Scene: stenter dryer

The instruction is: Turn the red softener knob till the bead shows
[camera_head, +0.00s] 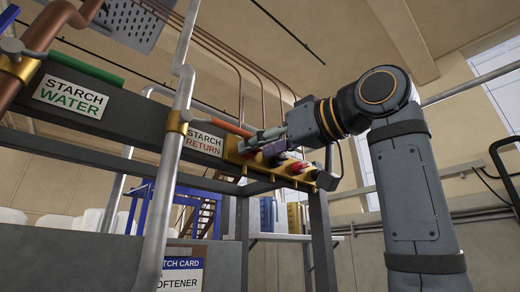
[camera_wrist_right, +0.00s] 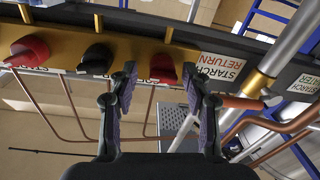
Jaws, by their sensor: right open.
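A mustard-coloured panel (camera_head: 310,178) at the right end of the dark beam carries the knobs. In the right wrist view a red knob (camera_wrist_right: 162,68) is beside the STARCH RETURN sign, then a black knob (camera_wrist_right: 95,59), then another red knob (camera_wrist_right: 29,50) at far left. I cannot read which is softener. My right gripper (camera_wrist_right: 160,82) is open, its fingertips either side of the red knob beside the sign; contact is unclear. In the head view the right gripper (camera_head: 255,142) is at the panel, hiding part of it; one red knob (camera_head: 299,167) shows. No bead is visible. My left gripper is not in view.
A STARCH RETURN sign (camera_head: 206,143) and orange lever (camera_head: 231,128) are close left of the gripper. A STARCH WATER sign (camera_head: 71,96) and green lever (camera_head: 85,73) are farther left. A grey vertical pipe (camera_head: 165,190) stands before the beam. A card (camera_head: 181,275) reads SOFTENER, partly hidden.

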